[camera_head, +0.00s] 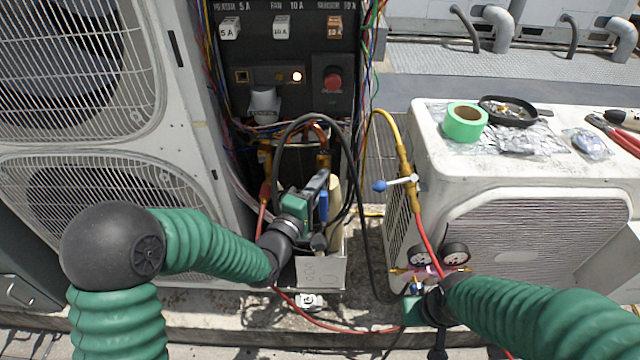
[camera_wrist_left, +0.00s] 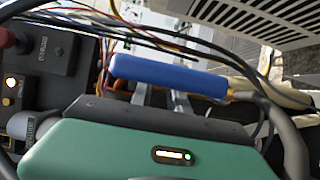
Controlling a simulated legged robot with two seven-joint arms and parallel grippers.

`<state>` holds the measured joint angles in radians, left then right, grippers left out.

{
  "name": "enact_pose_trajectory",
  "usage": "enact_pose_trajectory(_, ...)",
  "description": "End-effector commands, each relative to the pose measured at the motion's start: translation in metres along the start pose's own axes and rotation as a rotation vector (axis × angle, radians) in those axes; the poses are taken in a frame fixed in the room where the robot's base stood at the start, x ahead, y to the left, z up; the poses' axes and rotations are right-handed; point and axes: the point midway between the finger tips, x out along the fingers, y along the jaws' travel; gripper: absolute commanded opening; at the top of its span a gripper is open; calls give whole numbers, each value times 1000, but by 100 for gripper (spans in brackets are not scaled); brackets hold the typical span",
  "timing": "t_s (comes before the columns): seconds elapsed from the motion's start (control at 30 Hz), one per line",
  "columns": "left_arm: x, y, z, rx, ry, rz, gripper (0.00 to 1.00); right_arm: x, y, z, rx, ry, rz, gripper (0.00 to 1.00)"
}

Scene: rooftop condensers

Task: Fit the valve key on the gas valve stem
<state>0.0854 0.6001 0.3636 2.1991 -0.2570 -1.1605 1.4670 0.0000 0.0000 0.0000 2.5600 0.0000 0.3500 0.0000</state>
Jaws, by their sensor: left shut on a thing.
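My left gripper (camera_head: 318,186) reaches into the open service bay of the large condenser and is shut on a blue-handled tool (camera_head: 323,207), which I take to be the valve key. In the left wrist view the blue handle (camera_wrist_left: 165,75) lies lengthwise just beyond the green gripper body. The tool's working end is hidden. Brass fittings (camera_head: 322,160) stand just behind the gripper. I cannot make out the gas valve stem or whether the key touches it. My right gripper (camera_head: 420,305) is at the gauge manifold (camera_head: 432,271); its fingers are too hidden to read.
A control panel (camera_head: 290,80) with a red button (camera_head: 333,80) and loose wires stands above the bay. Black, yellow and red hoses loop around it.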

Motion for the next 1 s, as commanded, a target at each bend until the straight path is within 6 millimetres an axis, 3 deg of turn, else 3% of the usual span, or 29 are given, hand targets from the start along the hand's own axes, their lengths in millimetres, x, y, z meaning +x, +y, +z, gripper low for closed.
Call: enact_pose_trajectory(1.0, 9, 0, -5, 0, 1, 1, 0, -2, 0, 0, 0, 0, 0, 42)
